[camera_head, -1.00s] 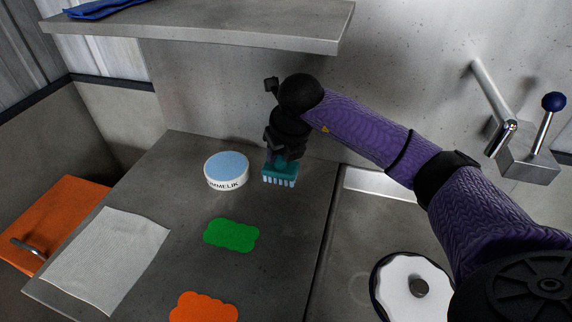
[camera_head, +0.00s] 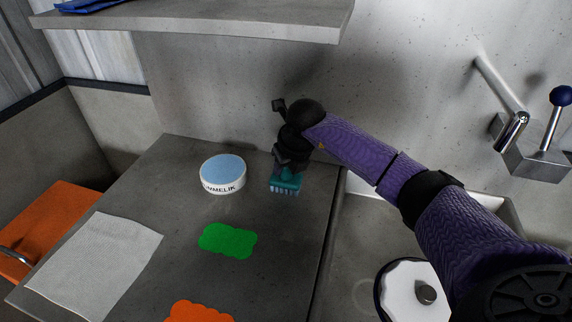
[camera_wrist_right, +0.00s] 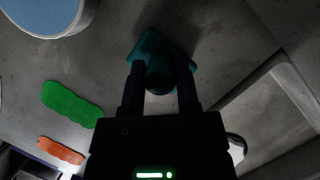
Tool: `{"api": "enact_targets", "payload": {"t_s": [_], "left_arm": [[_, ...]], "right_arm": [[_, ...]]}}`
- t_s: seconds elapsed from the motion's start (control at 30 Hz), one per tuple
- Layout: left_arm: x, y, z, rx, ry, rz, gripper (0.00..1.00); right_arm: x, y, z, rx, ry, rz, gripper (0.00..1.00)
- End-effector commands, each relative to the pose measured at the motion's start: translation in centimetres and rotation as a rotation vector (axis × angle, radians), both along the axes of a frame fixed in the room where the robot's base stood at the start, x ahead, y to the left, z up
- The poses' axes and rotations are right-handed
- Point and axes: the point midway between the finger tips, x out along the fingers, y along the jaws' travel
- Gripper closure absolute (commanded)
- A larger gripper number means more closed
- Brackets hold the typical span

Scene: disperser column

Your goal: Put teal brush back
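The teal brush (camera_head: 287,181) is at the back of the grey counter, bristles down, just right of the round tub. My right gripper (camera_head: 290,166) is over it from above. In the right wrist view the two fingers of the gripper (camera_wrist_right: 160,88) stand on either side of the brush's knob, and the teal brush (camera_wrist_right: 158,45) shows beyond them. The fingers look closed against the knob. I cannot tell for sure whether the bristles touch the counter. My left gripper is not in view.
A white tub with a blue top (camera_head: 223,174) stands close left of the brush. A green sponge (camera_head: 228,240), an orange sponge (camera_head: 199,311) and a white cloth (camera_head: 96,263) lie on the counter. A shelf (camera_head: 200,22) overhangs behind. A sink with a tap (camera_head: 536,150) is at right.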

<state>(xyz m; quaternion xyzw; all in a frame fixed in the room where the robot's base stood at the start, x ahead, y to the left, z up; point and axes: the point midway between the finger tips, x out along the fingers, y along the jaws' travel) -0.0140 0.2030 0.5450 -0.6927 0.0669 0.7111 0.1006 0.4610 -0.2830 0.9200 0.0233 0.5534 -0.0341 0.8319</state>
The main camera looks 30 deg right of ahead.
Motion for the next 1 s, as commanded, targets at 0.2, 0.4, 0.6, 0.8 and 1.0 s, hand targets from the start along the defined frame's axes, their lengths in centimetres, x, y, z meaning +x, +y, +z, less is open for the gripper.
{"api": "enact_targets", "payload": {"t_s": [0.2,0.4,0.6,0.8,1.0], "left_arm": [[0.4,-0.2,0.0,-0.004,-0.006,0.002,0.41],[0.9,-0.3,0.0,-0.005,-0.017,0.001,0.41],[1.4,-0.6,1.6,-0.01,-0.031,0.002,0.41],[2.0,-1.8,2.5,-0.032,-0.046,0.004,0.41],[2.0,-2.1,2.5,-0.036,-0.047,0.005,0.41]], "right_arm": [[0.0,0.0,0.0,0.0,0.001,0.0,0.26],[0.0,0.0,0.1,0.0,0.0,0.0,0.26],[-1.2,0.1,3.6,-0.002,-0.003,0.001,0.26],[-2.6,0.2,6.8,0.0,-0.001,0.001,0.26],[-2.9,0.2,7.2,0.0,0.001,0.0,0.26]]}}
